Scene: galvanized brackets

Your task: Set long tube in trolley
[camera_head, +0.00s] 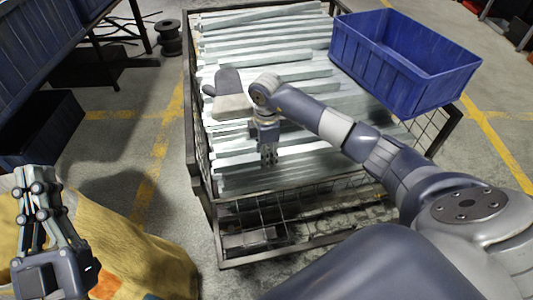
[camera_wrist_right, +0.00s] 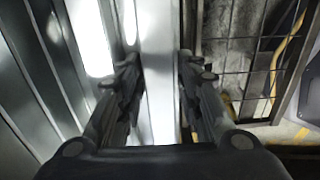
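The trolley (camera_head: 192,130) is a dark metal cage cart filled with several pale grey long tubes (camera_head: 265,50) lying side by side across it. My right gripper (camera_head: 269,157) points down at the front tubes. In the right wrist view its fingers (camera_wrist_right: 160,70) stand on both sides of one long tube (camera_wrist_right: 161,110) and look closed against its sides. That tube lies at the front of the load, beside the wire mesh. Whether it rests fully on the tubes below is hidden.
A blue bin (camera_head: 420,75) sits at the trolley's right rear. A yellow sack-like heap (camera_head: 140,255) lies below my left gripper. A dark bin (camera_head: 40,125) and a black spool (camera_head: 170,38) stand at left. Grey floor with yellow lines is open left of the trolley.

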